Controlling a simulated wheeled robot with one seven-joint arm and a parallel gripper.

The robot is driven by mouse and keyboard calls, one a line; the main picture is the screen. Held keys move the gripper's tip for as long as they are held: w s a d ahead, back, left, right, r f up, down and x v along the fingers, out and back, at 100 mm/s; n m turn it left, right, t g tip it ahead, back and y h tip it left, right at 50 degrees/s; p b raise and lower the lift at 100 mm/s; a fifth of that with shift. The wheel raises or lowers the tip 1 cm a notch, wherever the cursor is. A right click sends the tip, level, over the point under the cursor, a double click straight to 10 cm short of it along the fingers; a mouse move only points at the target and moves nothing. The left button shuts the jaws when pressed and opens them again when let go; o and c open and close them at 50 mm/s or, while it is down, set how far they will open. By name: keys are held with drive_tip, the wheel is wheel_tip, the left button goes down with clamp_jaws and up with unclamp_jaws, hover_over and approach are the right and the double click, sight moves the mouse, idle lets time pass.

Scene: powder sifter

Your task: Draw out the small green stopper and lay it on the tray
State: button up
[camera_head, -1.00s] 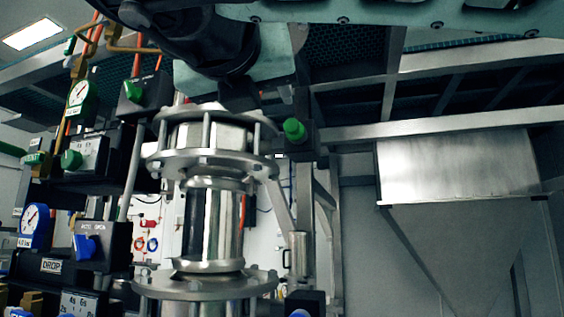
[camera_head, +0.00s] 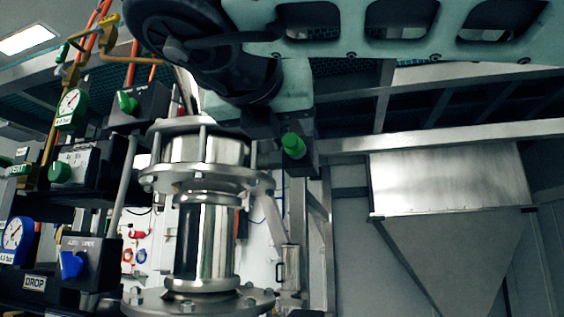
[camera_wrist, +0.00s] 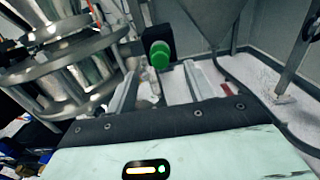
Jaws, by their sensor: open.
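The small green stopper (camera_head: 293,145) sticks out of a black block to the right of the steel column. In the wrist view the stopper (camera_wrist: 160,55) shows just beyond and between the two grey fingers of my gripper (camera_wrist: 160,84). The fingers stand apart and nothing is held between them. In the head view my gripper's pale green body hangs just above the stopper, and its fingertips cannot be made out. I cannot tell how deep the stopper sits in the block. I see no tray that I can identify.
The flanged steel column (camera_head: 205,240) stands close left of the stopper. Gauges and valve blocks with a green knob (camera_head: 60,172) and a blue knob (camera_head: 71,264) are at the left. A steel hopper (camera_head: 450,185) is at the right, below a frame beam.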

sight(289, 140)
drive_tip(key=b+x, duration=0.1)
drive_tip(key=x, duration=0.2)
drive_tip(key=shift+w+d+f, duration=0.1)
drive_tip(key=shift+w+f, duration=0.05)
drive_tip(key=shift+w, duration=0.15)
drive_tip(key=shift+x, duration=0.8)
drive_tip(key=shift+b, duration=0.85)
clamp_jaws()
drive_tip(key=shift+s, duration=0.15)
drive_tip(key=shift+b+v, duration=0.4)
drive_tip(key=shift+v, duration=2.5)
